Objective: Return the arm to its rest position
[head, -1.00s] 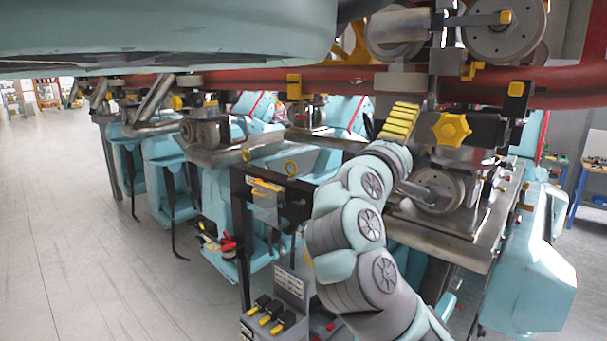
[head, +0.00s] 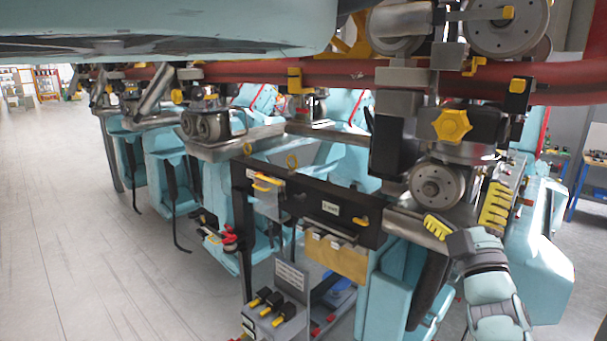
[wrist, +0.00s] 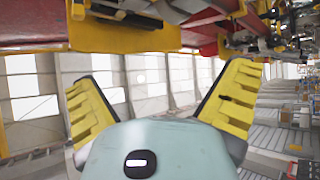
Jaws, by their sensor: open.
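My gripper (head: 466,222) is at the lower right of the head view, in front of the coaster train's wheel assembly. Its two yellow ribbed fingers are spread apart with nothing between them. The wrist view shows the same open gripper (wrist: 160,105), with one yellow finger on each side and bright windows behind. My pale blue and grey arm comes up from the bottom right edge of the head view. A grey wheel (head: 437,188) with a dark hub is close behind the fingers. I cannot tell whether the fingers touch anything.
The red rail (head: 350,73) crosses the upper part, with a yellow knob (head: 452,126) below it. A dark tool cart (head: 330,205) stands left of my gripper. Teal train seats (head: 165,165) line the middle. The grey floor (head: 70,230) at left is clear.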

